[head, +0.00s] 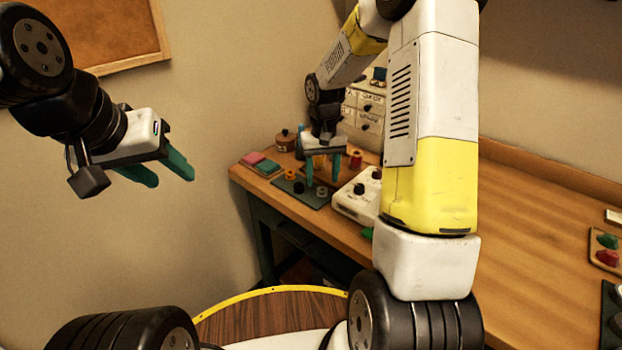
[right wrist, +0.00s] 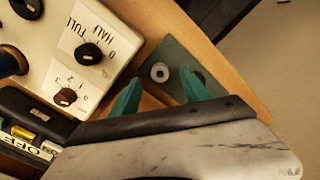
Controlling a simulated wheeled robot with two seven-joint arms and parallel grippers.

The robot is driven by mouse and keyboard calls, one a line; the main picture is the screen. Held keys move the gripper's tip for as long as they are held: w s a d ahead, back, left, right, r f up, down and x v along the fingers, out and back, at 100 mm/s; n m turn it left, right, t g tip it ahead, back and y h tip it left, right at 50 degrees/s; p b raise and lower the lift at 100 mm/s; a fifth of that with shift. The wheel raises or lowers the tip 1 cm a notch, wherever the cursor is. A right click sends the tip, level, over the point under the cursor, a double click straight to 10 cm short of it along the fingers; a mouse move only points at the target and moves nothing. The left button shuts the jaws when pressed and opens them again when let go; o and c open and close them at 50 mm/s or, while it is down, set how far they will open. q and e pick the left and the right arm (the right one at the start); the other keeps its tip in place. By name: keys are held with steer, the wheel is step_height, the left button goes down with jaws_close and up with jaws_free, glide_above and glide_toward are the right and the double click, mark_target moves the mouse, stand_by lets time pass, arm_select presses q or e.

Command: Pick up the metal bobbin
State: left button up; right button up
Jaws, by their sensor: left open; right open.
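The metal bobbin (right wrist: 159,72) is a small pale grey ring on a dark green mat (right wrist: 172,52). In the right wrist view it lies between and slightly beyond my open fingertips, touching neither. In the head view it is a small grey shape (head: 322,191) on the mat at the table's left end. My right gripper (head: 322,180) is open, pointing down above the mat, and empty. A darker round piece (head: 298,187) lies on the mat beside the bobbin; a finger partly covers it in the wrist view. My left gripper (head: 173,181) is open and empty, away from the table.
A white control box with black knobs (head: 356,200) stands right of the mat. Pink and green blocks (head: 260,163), a brown jar (head: 286,140), spools (head: 356,158) and a drawer cabinet (head: 364,112) stand around it. The mat's front side lies near the table edge.

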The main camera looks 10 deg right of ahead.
mark_target(322, 192)
steer(key=shift+f, duration=2)
jaws_close()
steer(key=shift+r, duration=0.2)
